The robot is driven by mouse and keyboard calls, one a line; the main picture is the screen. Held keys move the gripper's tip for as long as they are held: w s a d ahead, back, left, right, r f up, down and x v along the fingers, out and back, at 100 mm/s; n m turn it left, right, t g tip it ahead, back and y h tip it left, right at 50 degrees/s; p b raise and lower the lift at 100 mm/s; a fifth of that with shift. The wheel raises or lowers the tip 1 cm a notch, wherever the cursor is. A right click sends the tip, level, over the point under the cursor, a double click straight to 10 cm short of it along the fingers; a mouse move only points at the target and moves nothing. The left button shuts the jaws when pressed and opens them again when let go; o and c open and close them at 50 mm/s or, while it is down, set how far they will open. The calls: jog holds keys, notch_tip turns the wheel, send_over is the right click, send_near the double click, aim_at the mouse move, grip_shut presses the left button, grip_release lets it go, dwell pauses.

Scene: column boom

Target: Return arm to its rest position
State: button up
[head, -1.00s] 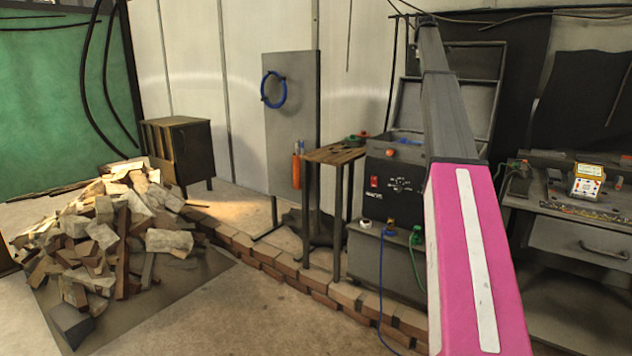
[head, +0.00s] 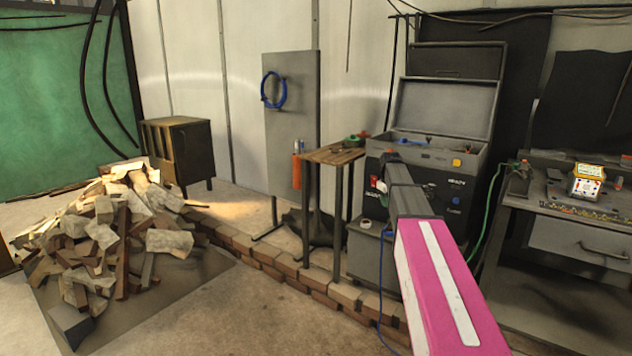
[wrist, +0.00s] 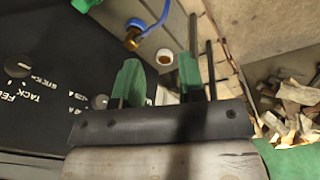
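My gripper (wrist: 160,80) shows in the wrist view with its two green-padded fingers apart and nothing held between them. Beyond the fingertips are a small white-rimmed cup (wrist: 165,57) and a blue hose (wrist: 153,25) with a brass end. My pink and grey arm (head: 440,285) extends forward from the lower right in the head view. Its far end is in front of the welding machine (head: 445,185). The fingers cannot be made out there. The machine's dark control panel (wrist: 45,70) fills the left of the wrist view.
A small wooden-topped table (head: 335,155) stands left of the machine. A workbench (head: 575,235) with a drawer is at right. A low brick edge (head: 270,262) runs across the floor.

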jog(key=s+a+f+m, duration=0.1)
jog(key=s+a+f, duration=0.2)
jog(key=s+f, duration=0.4)
jog(key=s+a+f+m+g, duration=0.1)
jog(key=s+a+f, duration=0.3)
jog(key=s, duration=1.3)
jog(key=s+a+f+m+g+y, duration=0.1)
jog(key=s+a+f+m, duration=0.2)
jog(key=s+f, duration=0.9)
jog(key=shift+a+f, duration=0.2)
jog(key=shift+a, duration=0.2)
jog(key=shift+o, duration=0.3)
jog(key=shift+s, duration=0.1)
